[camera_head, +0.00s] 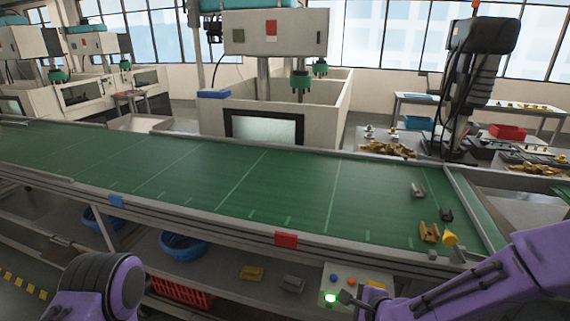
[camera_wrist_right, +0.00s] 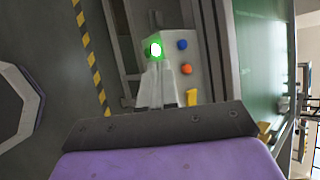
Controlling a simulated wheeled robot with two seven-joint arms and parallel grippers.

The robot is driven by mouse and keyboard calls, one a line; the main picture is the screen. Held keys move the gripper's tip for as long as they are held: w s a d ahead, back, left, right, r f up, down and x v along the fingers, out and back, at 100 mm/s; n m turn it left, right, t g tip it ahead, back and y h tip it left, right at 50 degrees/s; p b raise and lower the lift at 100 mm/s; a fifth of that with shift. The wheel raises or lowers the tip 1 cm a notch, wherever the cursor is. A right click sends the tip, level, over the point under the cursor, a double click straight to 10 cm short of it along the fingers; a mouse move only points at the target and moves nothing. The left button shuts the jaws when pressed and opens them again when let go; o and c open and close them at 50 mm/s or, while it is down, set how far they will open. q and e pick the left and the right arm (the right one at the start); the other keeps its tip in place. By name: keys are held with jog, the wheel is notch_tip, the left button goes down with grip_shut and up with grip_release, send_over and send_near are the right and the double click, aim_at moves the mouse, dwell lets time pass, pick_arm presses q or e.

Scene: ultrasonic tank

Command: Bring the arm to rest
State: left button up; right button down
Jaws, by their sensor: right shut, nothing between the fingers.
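My right gripper (camera_head: 346,297) is at the bottom centre right of the head view, its purple arm coming in from the right. Its fingers are shut with nothing between them. In the right wrist view the fingertips (camera_wrist_right: 158,66) are at a green lit button (camera_wrist_right: 154,49) on a light control box (camera_wrist_right: 198,30). The green button also glows in the head view (camera_head: 329,298); I cannot tell whether the fingers touch it. Part of my left arm shows at the bottom left; its gripper is out of view.
A green conveyor (camera_head: 190,180) runs across in front, with small metal and yellow parts (camera_head: 430,233) at its right end. The box also has a blue button (camera_head: 333,278) and an orange button (camera_head: 351,282). Blue bins (camera_head: 183,246) and a red crate (camera_head: 180,292) sit below the conveyor.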

jog(key=s+d+f+n+g+h+b, duration=0.1)
jog(key=s+d+f+n+h+b, duration=0.1)
jog(key=s+d+f+n, duration=0.3)
jog(key=s+d+f+n+h+b, duration=0.1)
jog(key=s+f, duration=0.1)
jog(key=f, duration=0.4)
jog(key=s+d+f+n+g+h+b, duration=0.1)
jog(key=s+d+f+n+h+b, duration=0.1)
jog(key=s+d+f+n, duration=0.3)
jog(key=s+d+f+n+g+h+b, duration=0.1)
jog(key=s+d+f+g+b, duration=0.1)
jog(key=s+f, duration=0.5)
jog(key=s+d+f+g+h+b, duration=0.1)
jog(key=s+f+b, duration=0.2)
jog(key=s+f, duration=0.4)
jog(key=s, duration=0.3)
jog(key=shift+d+n+g, duration=0.35)
jog(key=shift+n+g, duration=0.05)
